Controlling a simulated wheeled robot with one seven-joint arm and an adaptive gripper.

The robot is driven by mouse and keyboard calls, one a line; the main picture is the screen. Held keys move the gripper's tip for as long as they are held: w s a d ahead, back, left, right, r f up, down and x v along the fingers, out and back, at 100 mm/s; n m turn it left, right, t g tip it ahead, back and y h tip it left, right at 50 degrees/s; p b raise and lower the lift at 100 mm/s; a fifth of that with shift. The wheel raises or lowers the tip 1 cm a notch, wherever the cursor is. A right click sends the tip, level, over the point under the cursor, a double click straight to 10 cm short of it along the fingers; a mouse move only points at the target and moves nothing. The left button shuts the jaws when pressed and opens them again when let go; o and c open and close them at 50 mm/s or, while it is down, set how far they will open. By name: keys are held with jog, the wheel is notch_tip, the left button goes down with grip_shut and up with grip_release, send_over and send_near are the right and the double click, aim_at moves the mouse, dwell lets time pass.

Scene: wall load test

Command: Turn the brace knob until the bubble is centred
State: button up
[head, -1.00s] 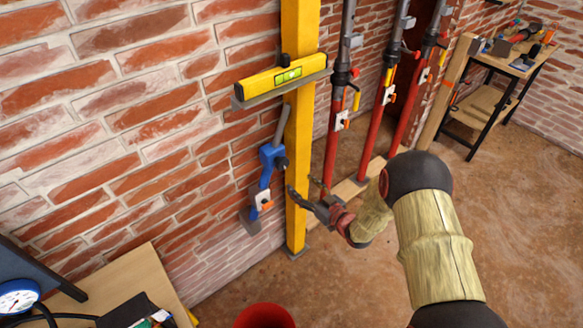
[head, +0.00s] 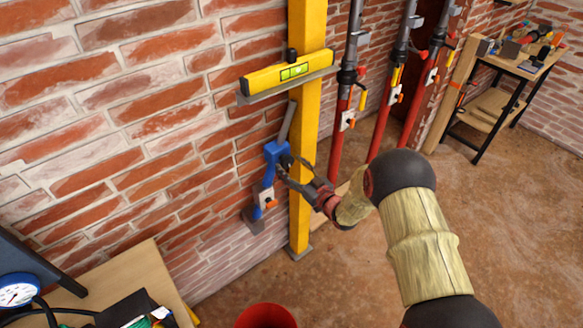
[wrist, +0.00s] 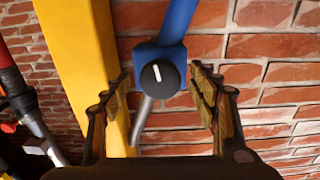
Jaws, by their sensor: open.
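The brace knob (wrist: 160,78) is a round black knob with a white mark, on the blue brace (wrist: 178,22). In the head view the blue brace (head: 272,158) stands beside the yellow post, with a grey rod rising from it. My gripper (head: 293,170) is at the brace's right side. In the wrist view my gripper (wrist: 160,85) is open, its fingers on either side of the knob; I cannot tell whether they touch it. The yellow level (head: 265,78) sits on a grey ledge across the post. Its green vial (head: 294,71) shows; the bubble is too small to place surely.
The yellow post (head: 300,215) stands close beside the brace, against the brick wall (head: 110,120). Red props (head: 338,135) stand to the right. A red bucket (head: 266,316) and a bench with a gauge (head: 17,292) are in front. A workbench (head: 515,65) stands far right.

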jog(key=c, duration=1.2)
jog(key=shift+o, duration=0.2)
